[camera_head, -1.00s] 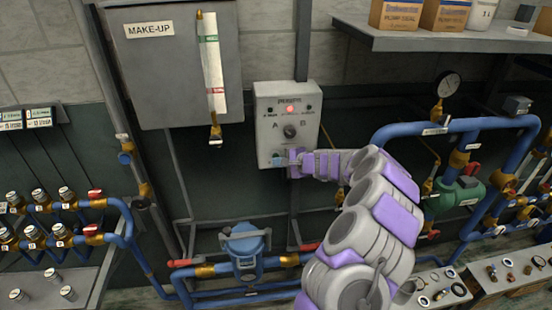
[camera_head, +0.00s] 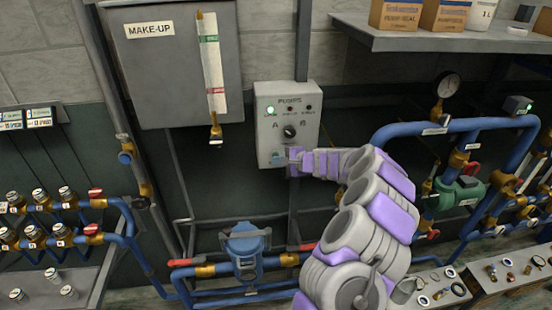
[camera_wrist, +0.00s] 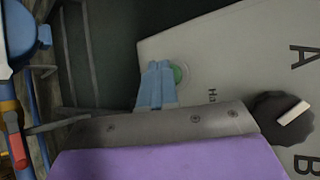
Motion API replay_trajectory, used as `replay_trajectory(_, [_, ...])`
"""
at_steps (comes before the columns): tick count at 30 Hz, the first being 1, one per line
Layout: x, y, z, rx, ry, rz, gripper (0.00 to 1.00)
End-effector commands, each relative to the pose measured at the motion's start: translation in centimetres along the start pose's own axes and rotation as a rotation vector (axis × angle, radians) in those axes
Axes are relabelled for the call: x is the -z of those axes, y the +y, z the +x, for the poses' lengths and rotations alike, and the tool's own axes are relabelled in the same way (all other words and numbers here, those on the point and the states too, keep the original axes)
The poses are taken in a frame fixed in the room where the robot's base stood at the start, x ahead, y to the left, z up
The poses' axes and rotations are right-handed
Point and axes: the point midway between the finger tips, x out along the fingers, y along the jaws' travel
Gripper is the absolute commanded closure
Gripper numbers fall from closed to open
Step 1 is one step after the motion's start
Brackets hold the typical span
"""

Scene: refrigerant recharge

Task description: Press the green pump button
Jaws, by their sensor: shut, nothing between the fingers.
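The grey pump control box (camera_head: 304,150) hangs on the wall at centre, with an A/B knob (camera_head: 289,131) and a row of lamps along its top. The left lamp (camera_head: 271,110) glows green. The green pump button (camera_wrist: 179,75) shows in the wrist view, partly covered by my gripper's blue fingers. My gripper (camera_wrist: 154,66) is shut and empty, its fingertips at the button, touching or very near it. In the head view, my gripper (camera_head: 277,158) is at the box's lower left, and the button is hidden there.
A grey MAKE-UP tank (camera_head: 165,80) hangs to the upper left of the box. Blue pipes with a blue pump or meter body (camera_head: 245,248) run below. A shelf (camera_head: 440,38) with boxes and a pressure gauge (camera_head: 448,85) are at the right.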

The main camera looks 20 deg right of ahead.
Motion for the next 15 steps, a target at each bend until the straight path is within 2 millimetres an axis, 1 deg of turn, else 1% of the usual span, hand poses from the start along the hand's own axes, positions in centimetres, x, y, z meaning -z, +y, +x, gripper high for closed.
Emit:
replay_trajectory(7, [-0.6, 0.8, -0.7, -0.001, -0.002, 0.003, 1.00])
replay_trajectory(15, [-0.9, 0.9, -1.1, 0.000, 0.001, 0.000, 1.00])
